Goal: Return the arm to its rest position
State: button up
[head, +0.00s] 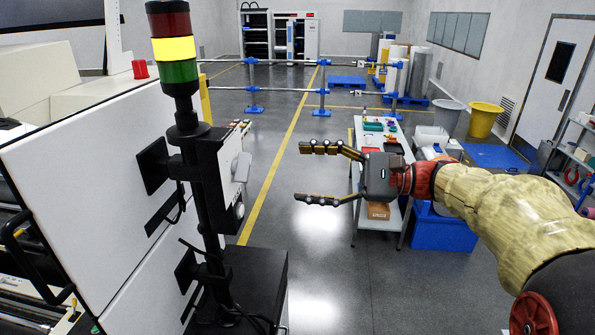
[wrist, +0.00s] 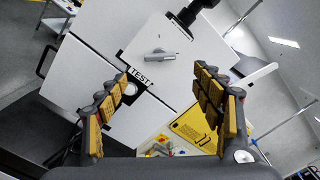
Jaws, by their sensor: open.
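My gripper (head: 318,174) is open and empty. In the head view it reaches in from the right on my extended arm (head: 500,205), with its fingers pointing left in mid-air. A gap of floor shows between the fingertips and the white box (head: 232,180) on the signal-light pole. In the wrist view my gripper (wrist: 165,95) has its two padded fingers spread wide. Between and beyond them is a white panel (wrist: 160,52) with a grey handle and a label reading TEST. Nothing is held.
A white machine (head: 90,180) and a pole with a red, yellow and green light (head: 175,48) stand on the left. A work table (head: 362,190) with small items stands behind my gripper, with a blue bin (head: 442,232) beside it. The floor in the middle is clear.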

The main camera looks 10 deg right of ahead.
jog(key=s+d+f+n+g+h+b, duration=0.1)
jog(key=s+f+h, duration=0.15)
jog(key=f, duration=0.65)
jog(key=s+d+f+g+h, duration=0.1)
jog(key=f+h, duration=0.3)
jog(key=f, duration=0.5)
jog(key=s+d+f+n+h+b, duration=0.1)
jog(key=s+f+n+h+b, duration=0.2)
jog(key=s+f+b, duration=0.3)
jog(key=s+f+n+t+h+b, duration=0.1)
jog(key=s+f+n+h+b, duration=0.3)
jog(key=s+f+b, duration=0.3)
jog(key=s+d+f+n+h+b, duration=0.1)
jog(key=s+f+n+h+b, duration=0.2)
jog(key=f+b, duration=1)
jog(key=s+f+n, duration=0.2)
jog(key=s+f, duration=0.2)
jog(key=shift+d+f, duration=0.35)
